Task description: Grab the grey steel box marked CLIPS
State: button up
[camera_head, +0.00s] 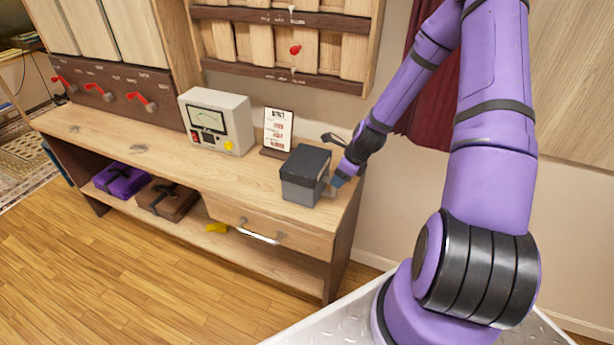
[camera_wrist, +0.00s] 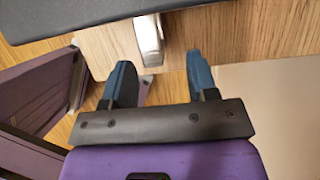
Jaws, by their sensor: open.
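A grey box (camera_head: 299,190) with a dark, nearly black lid (camera_head: 305,164) stands on the right part of the wooden bench top. No CLIPS lettering is readable on it. My gripper (camera_head: 336,184) is just right of the box, low near the bench top; I cannot tell whether it touches the box. In the wrist view my gripper (camera_wrist: 162,82) shows two blue-tipped fingers spread apart with nothing held between them. A pale metal piece (camera_wrist: 150,40) lies ahead of the fingers. A dark flat surface (camera_wrist: 80,18) crosses the top; I cannot tell for certain that it is the lid.
A meter unit (camera_head: 217,120) and a small printed sign (camera_head: 277,130) stand behind and left of the box. A drawer with a silver handle (camera_head: 258,236) is below. Purple (camera_head: 121,180) and brown (camera_head: 167,198) bundles lie on the lower shelf. The bench's left part is mostly clear.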

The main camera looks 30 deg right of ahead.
jog(key=f, duration=0.2)
jog(key=a+f, duration=0.1)
jog(key=f, duration=0.1)
jog(key=shift+w+a, duration=0.1)
jog(key=shift+a, duration=0.05)
jog(key=shift+w+a+f, duration=0.1)
jog(key=shift+w+f, duration=0.15)
jog(key=shift+f, duration=0.25)
jog(key=shift+c, duration=0.2)
grip_shut()
